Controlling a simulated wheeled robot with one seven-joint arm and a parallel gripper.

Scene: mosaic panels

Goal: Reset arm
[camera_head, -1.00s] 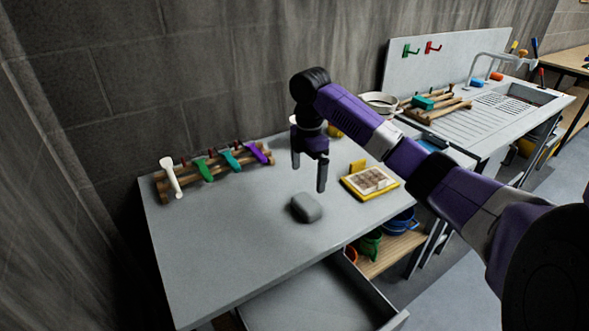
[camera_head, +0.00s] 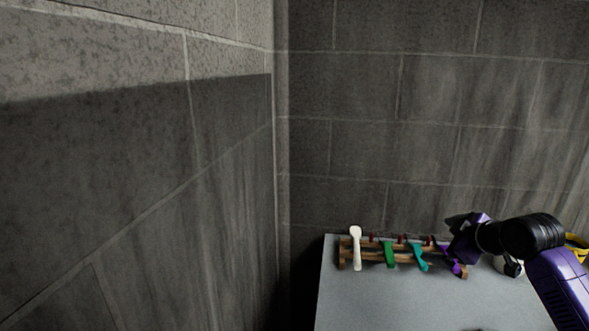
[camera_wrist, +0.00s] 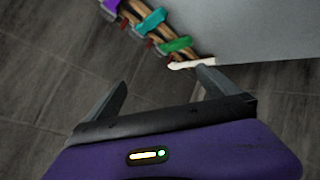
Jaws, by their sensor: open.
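My gripper (camera_wrist: 155,88) is open in the wrist view, its two dark fingers spread apart with nothing between them. In the head view my purple and black arm enters at the lower right, and my gripper (camera_head: 462,226) is in front of the back wall, above the right end of a wooden rack (camera_head: 402,256). The fingers are hard to make out there. The rack holds a white tool (camera_head: 356,248), a green tool (camera_head: 389,254), a teal tool (camera_head: 417,257) and a purple tool (camera_head: 450,262). The rack also shows in the wrist view (camera_wrist: 160,40).
The grey table (camera_head: 370,300) fills the lower right of the head view, its visible front part bare. Dark block walls (camera_head: 130,180) stand close on the left and behind. A yellow thing (camera_head: 577,246) is partly hidden at the right edge.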

